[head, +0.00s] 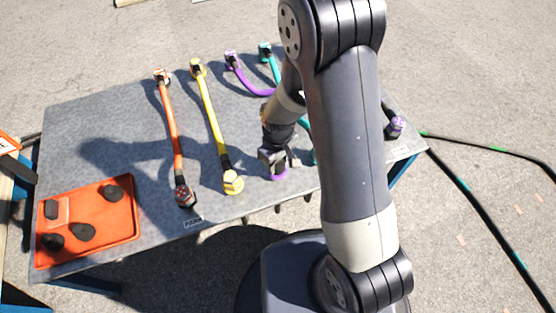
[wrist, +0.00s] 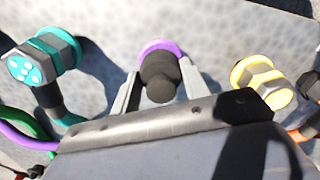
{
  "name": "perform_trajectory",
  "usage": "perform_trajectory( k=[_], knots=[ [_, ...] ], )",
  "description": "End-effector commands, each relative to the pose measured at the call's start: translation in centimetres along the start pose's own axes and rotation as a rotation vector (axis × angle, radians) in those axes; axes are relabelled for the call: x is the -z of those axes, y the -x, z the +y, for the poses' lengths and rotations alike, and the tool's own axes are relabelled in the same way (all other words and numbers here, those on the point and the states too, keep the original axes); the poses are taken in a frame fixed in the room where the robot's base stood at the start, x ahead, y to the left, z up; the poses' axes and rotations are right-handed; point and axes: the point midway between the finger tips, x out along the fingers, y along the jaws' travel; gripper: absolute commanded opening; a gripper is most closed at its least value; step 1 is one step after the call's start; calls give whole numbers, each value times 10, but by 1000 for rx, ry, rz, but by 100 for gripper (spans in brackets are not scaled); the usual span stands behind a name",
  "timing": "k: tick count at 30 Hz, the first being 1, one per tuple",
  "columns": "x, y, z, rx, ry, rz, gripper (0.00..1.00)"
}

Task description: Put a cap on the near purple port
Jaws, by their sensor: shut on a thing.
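The near purple port shows as a purple ring (head: 278,175) at the table's near edge, and as a purple arc (wrist: 160,46) in the wrist view. My gripper (head: 281,157) is right over it, pointing down. In the wrist view my gripper (wrist: 158,92) is shut on a black cap (wrist: 160,72), with a finger on each side. The cap lies in line with the purple ring and covers most of the port's face. I cannot tell whether it is fully seated. The far purple port (head: 232,58) is at the back, with a purple cable.
An orange tray (head: 128,232) at the left holds several black caps. The yellow near port (head: 232,182) and orange near port (head: 184,196) stand left of my gripper. A teal port (wrist: 42,62) is close by in the wrist view.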

Motion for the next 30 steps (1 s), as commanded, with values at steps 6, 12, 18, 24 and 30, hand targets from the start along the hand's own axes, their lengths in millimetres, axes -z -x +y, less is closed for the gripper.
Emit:
perform_trajectory(
  k=[6, 12, 18, 24, 30],
  knots=[
    [0, -4, 0, 0, 0, 0, 15],
    [0, -5, 0, 0, 0, 0, 48],
    [0, -5, 0, 0, 0, 0, 65],
    [0, -5, 0, 0, 0, 0, 68],
    [1, 6, 0, -1, 0, 3, 68]
  ],
)
